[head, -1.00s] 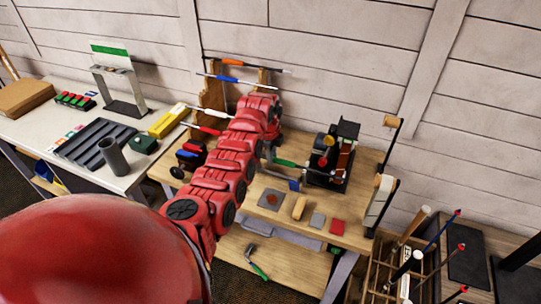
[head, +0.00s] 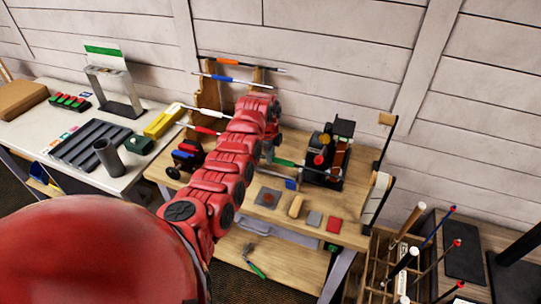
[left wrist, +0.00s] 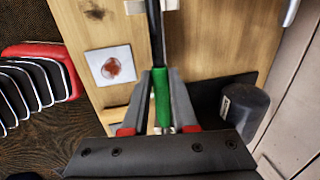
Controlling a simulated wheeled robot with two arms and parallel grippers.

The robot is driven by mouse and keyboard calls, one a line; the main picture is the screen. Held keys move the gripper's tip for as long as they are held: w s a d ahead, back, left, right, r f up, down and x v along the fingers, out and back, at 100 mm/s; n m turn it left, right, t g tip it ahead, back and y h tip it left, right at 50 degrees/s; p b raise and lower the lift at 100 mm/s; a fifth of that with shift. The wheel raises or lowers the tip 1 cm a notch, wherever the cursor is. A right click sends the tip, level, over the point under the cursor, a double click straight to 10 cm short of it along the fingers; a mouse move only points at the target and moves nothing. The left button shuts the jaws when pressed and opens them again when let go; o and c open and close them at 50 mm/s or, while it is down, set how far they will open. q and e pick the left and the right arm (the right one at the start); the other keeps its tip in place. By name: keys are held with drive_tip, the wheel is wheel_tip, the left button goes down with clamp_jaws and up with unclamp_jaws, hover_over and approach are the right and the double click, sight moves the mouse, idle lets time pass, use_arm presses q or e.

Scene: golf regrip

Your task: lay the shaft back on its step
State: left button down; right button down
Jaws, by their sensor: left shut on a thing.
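The shaft with the green grip (left wrist: 162,98) is between the fingers of my left gripper (left wrist: 162,82) in the left wrist view. Its dark part runs up out of that picture. In the head view the green grip (head: 284,162) shows beside my left gripper (head: 268,154), over the wooden bench; most of the shaft is hidden. A wooden stepped rack (head: 207,95) stands at the back left of the bench. Shafts with orange (head: 232,62), blue (head: 228,79) and red (head: 206,129) grips lie across it. My arm covers part of the rack. My right gripper is not in view.
A black machine (head: 325,165) stands right of my gripper. Small pads (head: 314,219) and a wooden block (head: 296,206) lie at the bench front. A crate of clubs (head: 375,270) stands at lower right. A white table (head: 60,100) is at left.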

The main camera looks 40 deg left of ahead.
use_arm(q)
drive_tip(key=shift+r, duration=0.15)
drive_tip(key=shift+s+r, duration=0.2)
drive_tip(key=shift+r, duration=0.5)
drive_tip(key=shift+s+r, duration=0.15)
drive_tip(key=shift+r, duration=0.5)
